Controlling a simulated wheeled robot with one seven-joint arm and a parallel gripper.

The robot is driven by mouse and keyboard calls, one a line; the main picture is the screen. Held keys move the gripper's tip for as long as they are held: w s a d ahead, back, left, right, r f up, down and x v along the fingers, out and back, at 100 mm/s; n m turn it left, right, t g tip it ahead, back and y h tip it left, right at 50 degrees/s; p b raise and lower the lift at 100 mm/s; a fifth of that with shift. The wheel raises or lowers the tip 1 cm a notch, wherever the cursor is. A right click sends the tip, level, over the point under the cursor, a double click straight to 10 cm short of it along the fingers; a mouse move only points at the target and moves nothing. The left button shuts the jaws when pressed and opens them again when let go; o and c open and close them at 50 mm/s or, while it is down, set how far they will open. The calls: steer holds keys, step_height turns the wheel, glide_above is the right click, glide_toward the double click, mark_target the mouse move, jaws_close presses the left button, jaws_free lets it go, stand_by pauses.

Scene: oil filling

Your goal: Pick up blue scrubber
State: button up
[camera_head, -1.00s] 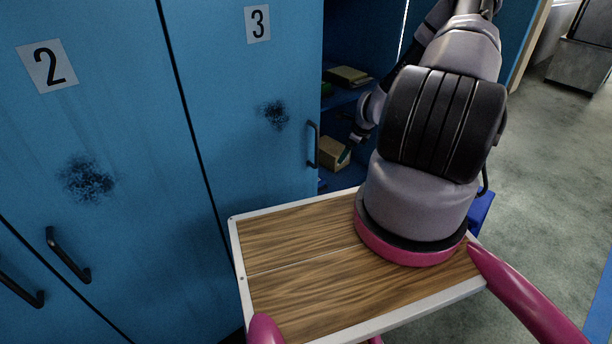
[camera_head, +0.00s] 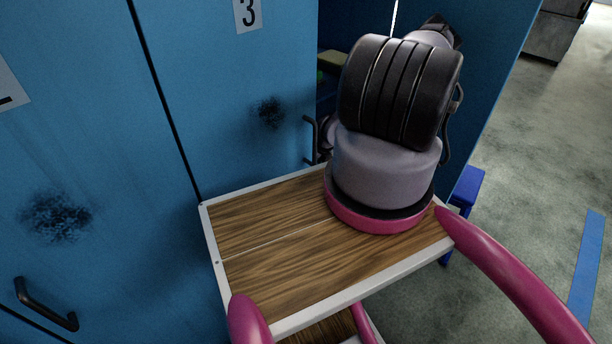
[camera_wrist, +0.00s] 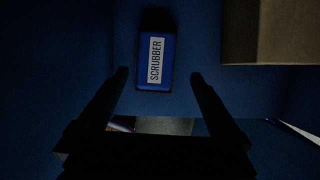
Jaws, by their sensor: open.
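The blue scrubber (camera_wrist: 168,68) shows in the wrist view as a small blue block with a white label reading SCRUBBER. It lies on a dark blue shelf (camera_wrist: 75,60). My gripper (camera_wrist: 159,76) is open in the wrist view. Its two dark fingers reach toward the scrubber's near end, one to each side, and I see no contact. In the head view my arm reaches into the open locker and hides my gripper and the scrubber.
A brown box (camera_wrist: 270,30) stands right of the scrubber on the shelf. A closed blue locker door with handle (camera_head: 310,140) is left of the opening. The wood-topped cart (camera_head: 290,265) is bare around my arm. Grey floor (camera_head: 530,150) is open at right.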

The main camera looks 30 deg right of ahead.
steer(key=x, duration=0.5)
steer(key=shift+a, duration=0.35)
steer(key=c, duration=1.4)
steer(key=shift+r, duration=0.1)
steer(key=shift+w+r, duration=0.1)
steer(key=shift+r, duration=0.45)
step_height(320, 180, up, 2)
steer(key=shift+r, duration=0.1)
steer(key=s+d, duration=0.1)
steer(key=s, duration=0.4)
steer(key=s+d, duration=0.2)
steer(key=s, duration=0.4)
steer(key=s+d, duration=0.2)
steer(key=s, duration=0.4)
steer(key=shift+s+d, duration=0.15)
steer(key=shift+d, duration=0.1)
